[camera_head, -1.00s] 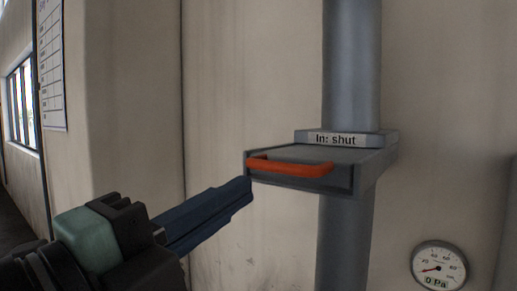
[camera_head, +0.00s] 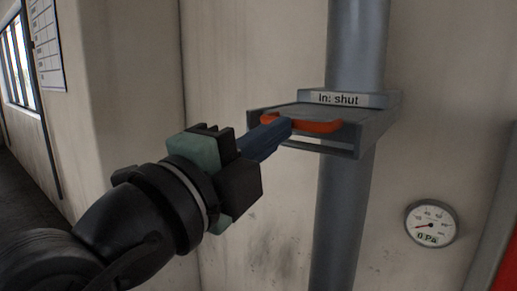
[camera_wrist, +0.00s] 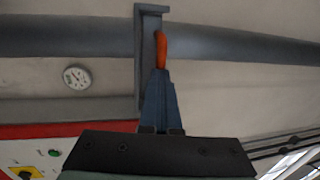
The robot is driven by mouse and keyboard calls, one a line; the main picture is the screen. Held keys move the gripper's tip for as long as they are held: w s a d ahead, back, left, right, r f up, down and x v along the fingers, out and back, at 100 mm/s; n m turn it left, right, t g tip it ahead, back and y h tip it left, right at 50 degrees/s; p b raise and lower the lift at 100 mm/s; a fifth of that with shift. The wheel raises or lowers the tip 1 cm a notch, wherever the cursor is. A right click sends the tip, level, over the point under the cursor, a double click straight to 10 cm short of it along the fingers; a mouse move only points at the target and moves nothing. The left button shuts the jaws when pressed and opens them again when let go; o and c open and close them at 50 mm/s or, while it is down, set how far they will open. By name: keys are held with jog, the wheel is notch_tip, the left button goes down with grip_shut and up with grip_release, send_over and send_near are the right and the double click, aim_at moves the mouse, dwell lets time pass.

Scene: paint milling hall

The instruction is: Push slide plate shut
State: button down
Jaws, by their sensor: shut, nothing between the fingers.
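The slide plate (camera_head: 306,110) is a flat grey plate in a grey holder on a vertical pipe, sticking out towards me below a label reading "In: shut" (camera_head: 339,99). An orange bar handle (camera_head: 318,126) runs along its front; it also shows in the wrist view (camera_wrist: 161,48). My gripper (camera_head: 284,125) is shut and empty, its blue fingertips at the left part of the handle. In the wrist view the fingertips (camera_wrist: 160,74) meet the end of the orange handle as seen there. Whether they touch it or stop just short, I cannot tell. The fingers hide part of the handle.
The grey pipe (camera_head: 345,215) runs up and down through the holder. A round gauge (camera_head: 431,222) reading 0 Pa is on the wall at lower right. A red edge (camera_head: 497,250) stands at far right. A paper chart (camera_head: 46,45) hangs at left.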

aim_at(314, 114)
jog(key=x, duration=0.3)
jog(key=f+b+x, duration=0.1)
jog(key=x, duration=0.2)
jog(key=f+b+x, duration=0.1)
jog(key=x, duration=0.2)
jog(key=shift+w+d, duration=0.15)
jog(key=shift+d, duration=0.1)
jog(key=shift+w+d+r+b, duration=0.1)
jog(key=shift+w+d+b, duration=0.1)
jog(key=shift+b, duration=0.1)
jog(key=shift+s+a+r, duration=0.1)
jog(key=shift+s+r, duration=0.05)
jog(key=shift+r, duration=0.05)
jog(key=shift+f, duration=0.15)
